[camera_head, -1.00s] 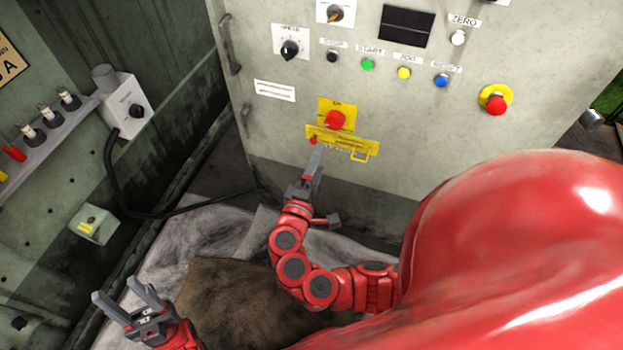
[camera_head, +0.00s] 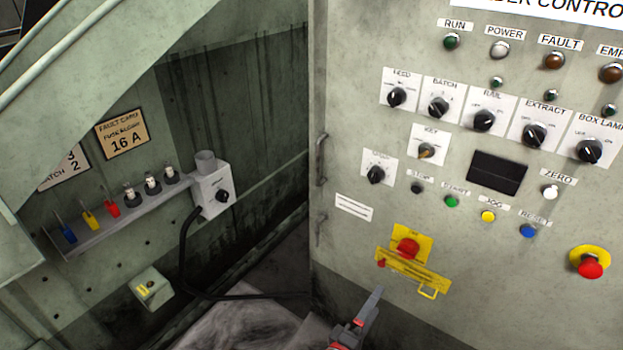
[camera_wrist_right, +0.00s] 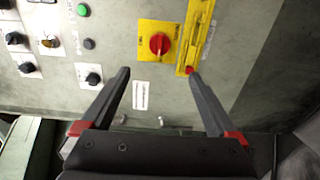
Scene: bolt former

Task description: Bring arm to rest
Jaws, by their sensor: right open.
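My right gripper (camera_head: 371,301) shows at the bottom middle of the head view, below the yellow plate. In the right wrist view it (camera_wrist_right: 160,76) is open, with nothing between its fingers. A red rotary switch (camera_head: 407,248) on a yellow backing sits on the control cabinet, above a slanted yellow bar (camera_head: 412,272). The wrist view shows the red switch (camera_wrist_right: 159,44) beyond the fingertips and the yellow bar (camera_wrist_right: 198,30) beyond the right finger. I cannot tell the exact gap between the fingers and the panel. My left gripper is out of view.
The control cabinet (camera_head: 345,240) has several knobs, lamps and buttons, and a red emergency stop (camera_head: 590,264) at right. At left, a shelf (camera_head: 110,225) holds fuses beside a grey switch box (camera_head: 212,190) with a black cable.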

